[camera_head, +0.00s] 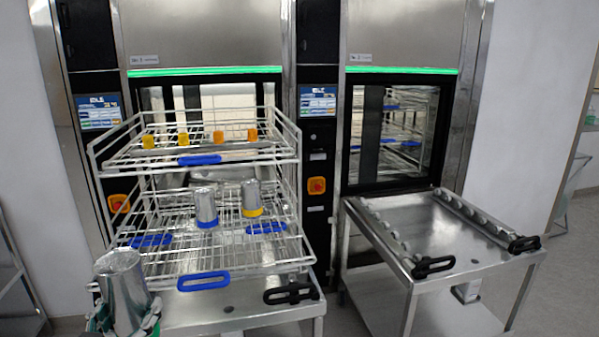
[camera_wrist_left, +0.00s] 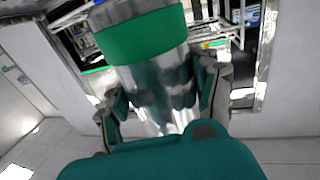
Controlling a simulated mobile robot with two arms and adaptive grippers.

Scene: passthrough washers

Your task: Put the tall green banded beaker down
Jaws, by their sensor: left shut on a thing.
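The tall green banded beaker (camera_head: 123,285) is a shiny metal cylinder at the lower left of the head view, tilted slightly, in front of the left rack cart. Its wide green band (camera_wrist_left: 142,38) shows clearly in the left wrist view. My left gripper (camera_head: 126,322) is shut around the beaker's body, with one finger on each side in the wrist view (camera_wrist_left: 166,98). The beaker's lower part is cut off by the head view's bottom edge. My right gripper is not in view.
A two-level wire rack (camera_head: 205,258) stands on the left cart (camera_head: 240,312). Its lower level holds a blue-banded beaker (camera_head: 205,207) and a yellow-banded beaker (camera_head: 251,198); its upper level holds several small yellow and orange pieces. The right cart (camera_head: 430,235) is empty. Two washers stand behind.

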